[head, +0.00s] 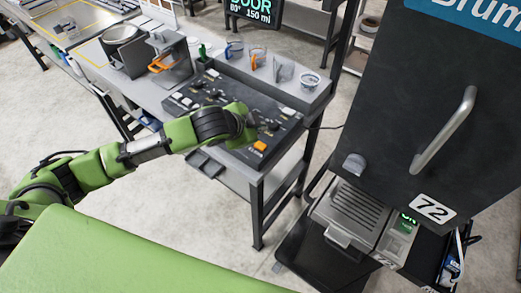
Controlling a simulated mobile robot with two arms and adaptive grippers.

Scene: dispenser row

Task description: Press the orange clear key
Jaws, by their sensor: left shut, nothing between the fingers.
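The orange clear key (260,146) sits near the front right corner of the dark control panel (231,152) on the bench. My left arm reaches in from the left across the panel. My left gripper (247,130) is shut and empty, just behind and left of the orange key in the picture. The wrist hides much of the fingers and part of the panel. I cannot tell whether the fingertips touch anything; the orange key itself shows uncovered. My right gripper is out of view.
Several small cups or jugs (284,71) stand along the panel's back ledge, with a white cup (310,82) at its right end. A tall dark cabinet (405,100) with a metal handle (446,131) stands at right. A grey machine (348,218) sits below it.

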